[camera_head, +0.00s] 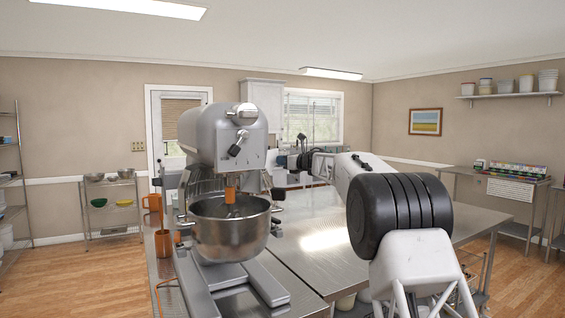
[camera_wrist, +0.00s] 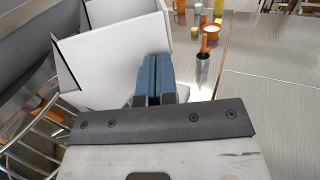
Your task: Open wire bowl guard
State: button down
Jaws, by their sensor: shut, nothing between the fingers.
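The stand mixer (camera_head: 228,138) stands on the steel table with its metal bowl (camera_head: 230,236) under the head. The wire bowl guard (camera_head: 186,192) shows as thin bars between the head and the bowl rim; its exact position is hard to tell. In the wrist view, curved wire bars (camera_wrist: 28,138) of the guard show at the lower left, to the left of my fingers. My gripper (camera_wrist: 153,66) is shut and empty, its blue finger pads together. In the head view my gripper (camera_head: 279,160) is just right of the mixer head, small and partly hidden among the arm parts.
A white box-shaped part (camera_wrist: 112,55) stands close behind and left of my fingers. The steel table (camera_head: 318,232) right of the bowl is clear.

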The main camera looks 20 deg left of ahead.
jog(key=shift+d, duration=0.2)
jog(key=w+v, duration=0.1)
jog(key=v, duration=1.2)
jog(key=shift+w+d, duration=0.3)
jog(key=shift+d, duration=0.25)
jog(key=shift+r, duration=0.1)
